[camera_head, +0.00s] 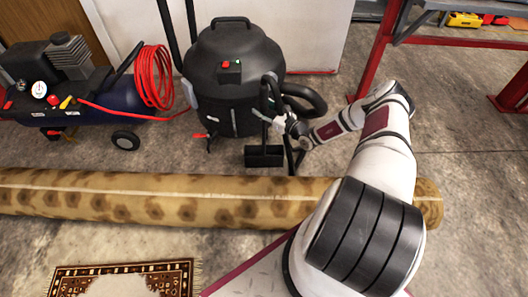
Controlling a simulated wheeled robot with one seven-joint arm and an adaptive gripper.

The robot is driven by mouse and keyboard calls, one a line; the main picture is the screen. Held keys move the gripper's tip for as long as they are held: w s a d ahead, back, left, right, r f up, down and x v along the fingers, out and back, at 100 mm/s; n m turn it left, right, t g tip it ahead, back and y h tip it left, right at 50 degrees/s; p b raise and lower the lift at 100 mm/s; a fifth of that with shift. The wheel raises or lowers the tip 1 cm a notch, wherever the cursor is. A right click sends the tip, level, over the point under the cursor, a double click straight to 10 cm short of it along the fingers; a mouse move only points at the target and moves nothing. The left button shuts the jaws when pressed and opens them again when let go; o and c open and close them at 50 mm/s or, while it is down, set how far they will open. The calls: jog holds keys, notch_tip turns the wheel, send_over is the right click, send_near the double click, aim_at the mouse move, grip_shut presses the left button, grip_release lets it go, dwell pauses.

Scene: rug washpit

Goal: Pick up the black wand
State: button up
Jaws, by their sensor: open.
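The black wand (264,157) stands roughly upright in front of the black drum vacuum (232,75), with its wide flat head low near the floor. Its thin shaft rises beside the vacuum's right side, dark against dark, so its upper end is hard to make out. My gripper (272,120) is open at the end of my outstretched arm, close to the wand's shaft on its right side. I cannot tell whether the fingers touch the shaft or whether it lies between them.
A long rolled rug (120,196) lies across the floor before the wand, under my arm. A compressor (75,95) with a red hose (152,78) stands left. A red-framed table (455,41) is at right. A patterned rug (120,280) lies front left.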

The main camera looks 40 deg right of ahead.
grip_shut()
jog(key=shift+r, duration=0.2)
